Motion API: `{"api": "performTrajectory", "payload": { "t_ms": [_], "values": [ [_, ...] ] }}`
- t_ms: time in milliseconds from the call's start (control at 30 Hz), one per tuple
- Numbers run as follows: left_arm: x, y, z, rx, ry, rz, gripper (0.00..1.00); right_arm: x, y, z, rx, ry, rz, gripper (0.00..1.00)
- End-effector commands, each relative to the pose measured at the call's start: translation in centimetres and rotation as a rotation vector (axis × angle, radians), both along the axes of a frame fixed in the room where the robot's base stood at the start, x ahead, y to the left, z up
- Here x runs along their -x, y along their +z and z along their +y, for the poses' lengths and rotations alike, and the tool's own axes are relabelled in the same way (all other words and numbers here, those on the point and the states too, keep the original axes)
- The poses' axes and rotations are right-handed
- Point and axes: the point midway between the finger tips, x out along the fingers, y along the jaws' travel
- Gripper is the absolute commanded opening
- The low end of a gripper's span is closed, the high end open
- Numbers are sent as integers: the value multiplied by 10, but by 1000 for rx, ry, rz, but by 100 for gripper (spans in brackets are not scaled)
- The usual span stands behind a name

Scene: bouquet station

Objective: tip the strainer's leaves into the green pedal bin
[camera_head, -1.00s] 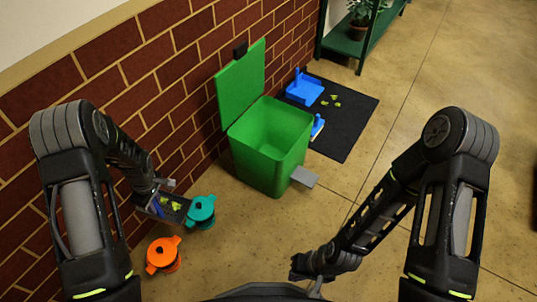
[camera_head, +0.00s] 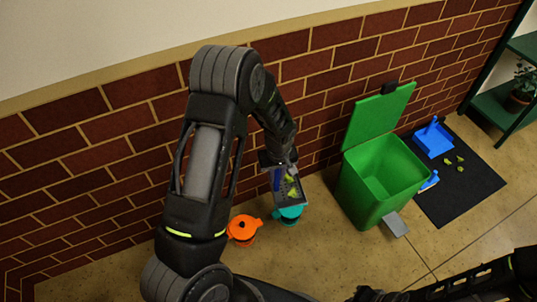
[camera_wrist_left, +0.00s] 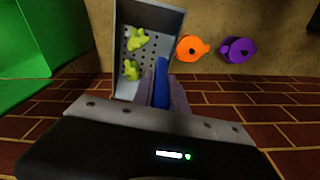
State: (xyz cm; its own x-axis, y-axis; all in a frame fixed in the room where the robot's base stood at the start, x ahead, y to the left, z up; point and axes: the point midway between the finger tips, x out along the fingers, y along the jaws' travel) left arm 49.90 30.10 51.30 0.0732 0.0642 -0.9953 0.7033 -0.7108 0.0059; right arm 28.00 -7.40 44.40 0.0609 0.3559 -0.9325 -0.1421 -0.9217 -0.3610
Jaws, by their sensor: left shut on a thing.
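The strainer (camera_head: 292,188) is a grey perforated tray with a blue handle; it also shows in the left wrist view (camera_wrist_left: 128,77). My left gripper (camera_head: 277,166) is shut on the blue handle (camera_wrist_left: 161,80) and holds the strainer in the air, left of the bin. Yellow-green leaves (camera_wrist_left: 136,39) lie in the strainer. The green pedal bin (camera_head: 360,195) stands by the brick wall with its lid (camera_head: 378,115) raised and its mouth open. A grey pedal (camera_head: 396,225) sticks out at its front. My right gripper (camera_head: 364,294) is at the bottom edge; its fingers are unclear.
An orange pot (camera_head: 243,229) and a teal pot (camera_head: 288,214) stand on the floor near the strainer. A purple one (camera_wrist_left: 238,50) shows in the left wrist view. A black mat (camera_head: 470,195) holds a blue dustpan (camera_head: 434,140), a brush (camera_head: 429,181) and loose leaves (camera_head: 460,160). A green shelf (camera_head: 495,105) stands right.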

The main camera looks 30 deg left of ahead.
Motion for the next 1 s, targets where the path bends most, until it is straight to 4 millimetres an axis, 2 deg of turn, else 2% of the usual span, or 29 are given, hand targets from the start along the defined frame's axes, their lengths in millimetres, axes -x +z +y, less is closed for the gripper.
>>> {"api": "performTrajectory", "payload": {
  "t_ms": [33,100,200,300,400,567,1000],
  "values": [
    [-1,43,-14,3,-87,-5,0,0,34,0,0,0,0,0],
    [-1,76,-32,3,-218,-5,0,0,56,0,0,1,0,0],
    [1,119,-56,2,-398,-9,0,0,85,0,-1,1,-1,0],
    [4,154,-76,-2,-553,-14,0,0,107,0,-1,1,-1,0],
    [8,178,-90,-8,-671,-17,0,0,122,0,-1,1,-1,0],
    [11,193,-101,-13,-769,-20,0,0,131,1,-1,1,0,0],
    [11,193,-103,-14,-782,-20,0,0,129,1,-1,1,0,0]
  ]
}}
